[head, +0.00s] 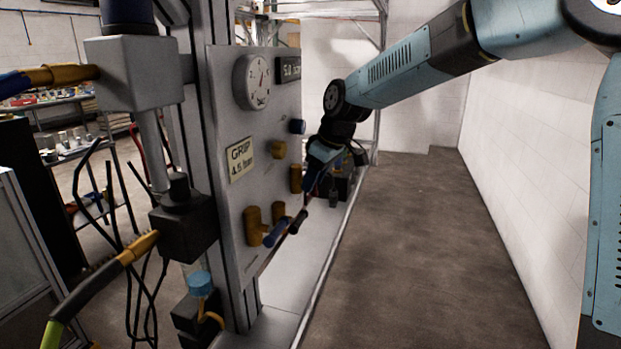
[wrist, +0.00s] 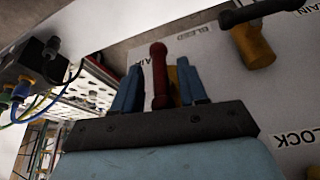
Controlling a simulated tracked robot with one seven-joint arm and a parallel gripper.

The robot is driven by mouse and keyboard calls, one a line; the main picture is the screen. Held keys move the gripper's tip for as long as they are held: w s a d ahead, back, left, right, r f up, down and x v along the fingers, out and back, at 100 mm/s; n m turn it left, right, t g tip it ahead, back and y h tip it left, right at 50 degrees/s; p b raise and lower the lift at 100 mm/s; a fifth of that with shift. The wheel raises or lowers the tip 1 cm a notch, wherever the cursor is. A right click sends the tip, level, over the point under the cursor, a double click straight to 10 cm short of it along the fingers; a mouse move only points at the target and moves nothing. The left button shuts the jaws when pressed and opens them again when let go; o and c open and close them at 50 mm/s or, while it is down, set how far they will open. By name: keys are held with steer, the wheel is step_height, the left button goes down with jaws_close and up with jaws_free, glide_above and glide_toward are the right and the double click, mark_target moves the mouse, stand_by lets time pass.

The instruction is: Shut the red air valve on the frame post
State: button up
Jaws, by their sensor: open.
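The red air valve's handle (wrist: 158,75) shows in the wrist view as a red lever with a rounded end, with part of a brass body beside it. My gripper (wrist: 160,66) is open, with one blue finger on each side of the lever. I cannot tell whether either finger touches it. In the head view my gripper (head: 313,186) is low at the right edge of the grey panel, and a dark reddish handle (head: 299,221) shows just below it. The lever's joint with the valve is partly hidden by my gripper in the wrist view.
The panel (head: 229,200) on the frame post carries a gauge (head: 252,82), a GRIP label (head: 240,158) and several brass fittings. A neighbouring brass valve (wrist: 254,42) with a dark handle is right of my fingers in the wrist view. Open floor (head: 430,220) lies right.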

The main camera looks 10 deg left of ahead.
steer(key=shift+c, duration=0.4)
jaws_close()
steer(key=shift+w+a, duration=0.1)
steer(key=shift+a, duration=0.1)
steer(key=shift+d, duration=0.15)
steer(key=shift+g, duration=0.3)
